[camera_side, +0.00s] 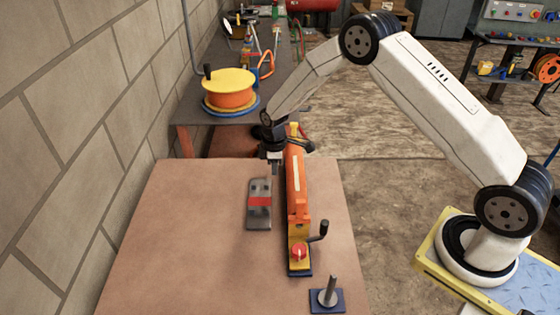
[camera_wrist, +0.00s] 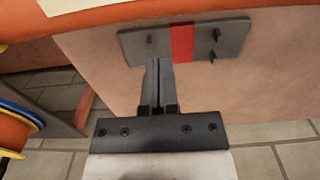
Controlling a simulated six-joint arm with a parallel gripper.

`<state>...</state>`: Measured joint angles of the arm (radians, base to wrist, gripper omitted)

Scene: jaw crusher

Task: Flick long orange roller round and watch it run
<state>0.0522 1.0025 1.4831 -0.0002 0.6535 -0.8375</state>
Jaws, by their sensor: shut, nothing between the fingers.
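The long orange roller (camera_side: 296,180), with a pale stripe along it, lies lengthwise on a mount with a yellow end block. It also shows as an orange band with part of the pale stripe along the top of the wrist view (camera_wrist: 180,14). My gripper (camera_side: 275,172) points down just left of the roller's far half. I cannot tell whether the roller is turning.
A grey plate with a red band (camera_side: 259,213) lies left of the roller, close to my fingers. A red knob (camera_side: 299,251) and a black crank (camera_side: 319,232) are at the near end. A post on a blue base (camera_side: 328,296) stands nearby. The brown table (camera_side: 180,240) is clear at left.

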